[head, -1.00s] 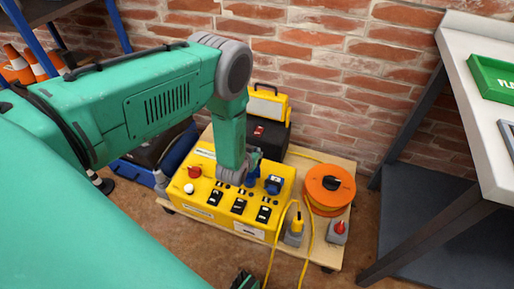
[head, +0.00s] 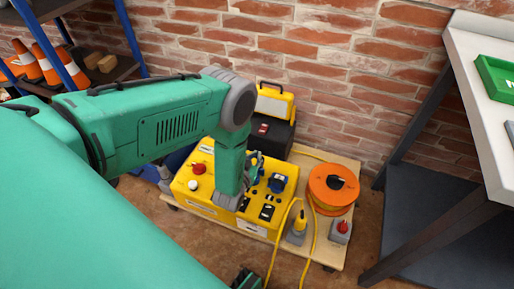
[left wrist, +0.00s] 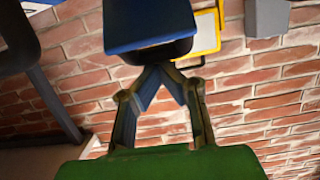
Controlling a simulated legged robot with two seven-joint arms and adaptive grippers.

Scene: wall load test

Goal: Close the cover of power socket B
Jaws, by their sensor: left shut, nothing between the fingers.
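The yellow power box (head: 197,207) stands on a low wooden cart. A blue socket with a cover (head: 277,183) is on its top at the right; I cannot read which socket is B. My left gripper (head: 255,168) is over the box beside this socket, partly hidden behind my wrist. In the left wrist view, its fingers (left wrist: 163,70) meet at the tips and hold nothing.
A workbench (head: 480,110) is at the right.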

